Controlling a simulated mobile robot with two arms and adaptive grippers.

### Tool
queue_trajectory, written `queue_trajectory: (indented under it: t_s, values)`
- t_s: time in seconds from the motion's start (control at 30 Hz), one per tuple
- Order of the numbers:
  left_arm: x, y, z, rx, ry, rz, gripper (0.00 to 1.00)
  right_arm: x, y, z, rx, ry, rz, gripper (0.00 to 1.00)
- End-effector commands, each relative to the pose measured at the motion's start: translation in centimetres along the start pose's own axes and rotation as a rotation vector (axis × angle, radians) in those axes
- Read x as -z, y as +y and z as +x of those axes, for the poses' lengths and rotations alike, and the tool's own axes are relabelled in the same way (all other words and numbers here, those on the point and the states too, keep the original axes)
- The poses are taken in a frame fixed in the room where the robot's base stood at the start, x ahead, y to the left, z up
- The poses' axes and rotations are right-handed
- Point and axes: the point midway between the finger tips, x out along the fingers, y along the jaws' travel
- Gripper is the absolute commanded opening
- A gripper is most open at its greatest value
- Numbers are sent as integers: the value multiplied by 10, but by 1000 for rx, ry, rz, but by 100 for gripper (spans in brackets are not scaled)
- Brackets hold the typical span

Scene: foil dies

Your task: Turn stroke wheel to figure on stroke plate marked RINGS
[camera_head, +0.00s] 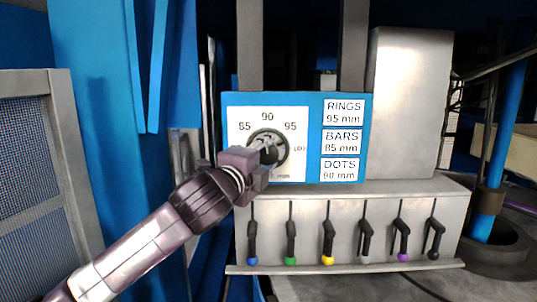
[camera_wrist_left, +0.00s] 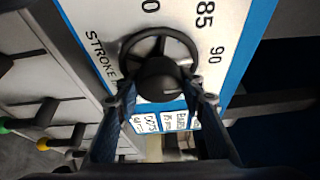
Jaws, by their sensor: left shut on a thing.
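The stroke wheel (camera_head: 282,143) is a dark round handwheel on a white dial on the blue panel (camera_head: 314,98). The dial shows 85, 90, 95 and 100, with mm below. The stroke plate (camera_head: 344,111) marked RINGS reads 95 mm, above BARS 85 mm and DOTS 90 mm. My left gripper (camera_head: 264,162) is at the wheel, covering its lower left. In the left wrist view the wheel (camera_wrist_left: 143,42) has spokes and a dark hub, and my left gripper (camera_wrist_left: 164,98) is shut on it. I cannot tell which figure the wheel points to. My right gripper is not in view.
Below the panel, a grey ledge (camera_head: 350,187) sits above several levers with coloured knobs, such as the yellow one (camera_head: 328,260). A grey box (camera_head: 410,100) stands right of the panel. A mesh screen (camera_head: 25,170) and blue posts (camera_head: 95,100) stand at left.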

Motion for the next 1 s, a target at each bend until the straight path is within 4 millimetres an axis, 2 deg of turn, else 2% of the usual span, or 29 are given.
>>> queue_trajectory:
  t_s: [0.6,1.0]
  values:
    - [0,2,0,-220,14,531,12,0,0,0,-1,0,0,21]
    - [0,4,0,-314,23,756,12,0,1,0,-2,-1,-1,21]
